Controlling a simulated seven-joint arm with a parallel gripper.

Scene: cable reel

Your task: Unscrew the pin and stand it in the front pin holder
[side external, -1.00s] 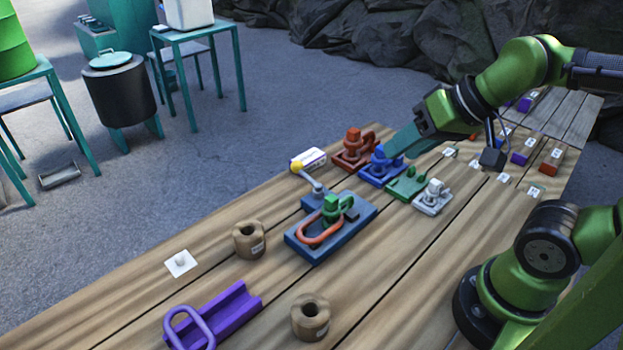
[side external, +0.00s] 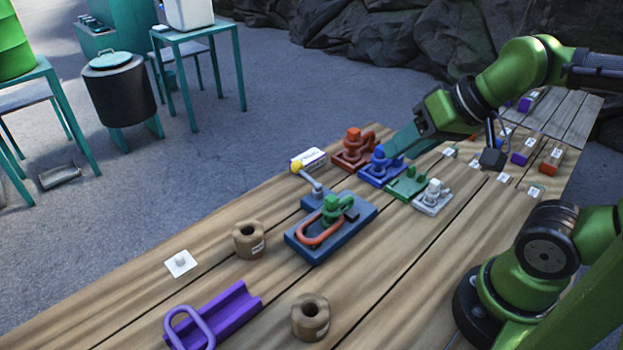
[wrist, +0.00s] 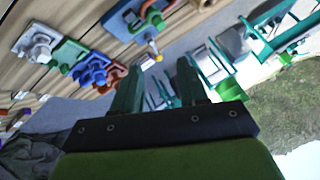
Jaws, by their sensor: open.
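A green pin piece (side external: 333,207) stands in a blue-grey fixture (side external: 305,250) with an orange-red oval link (side external: 320,232) beside it. The fixture also shows at the top of the wrist view (wrist: 122,18). Two tan round holders with top holes stand on the bench: one left of the fixture (side external: 249,240), one lower down (side external: 310,317). Their labels are too small to read. My gripper (side external: 396,147) is open and empty, near the blue block, well right of the fixture. In the wrist view its fingers (wrist: 157,80) are apart with nothing between them.
A red block (side external: 352,150), blue block (side external: 380,170), green plate (side external: 408,186) and white block (side external: 433,198) line up near my gripper. A yellow-knobbed lever (side external: 297,167) rises behind the fixture. A purple channel (side external: 230,308) lies front left. Bare planks lie between fixture and holders.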

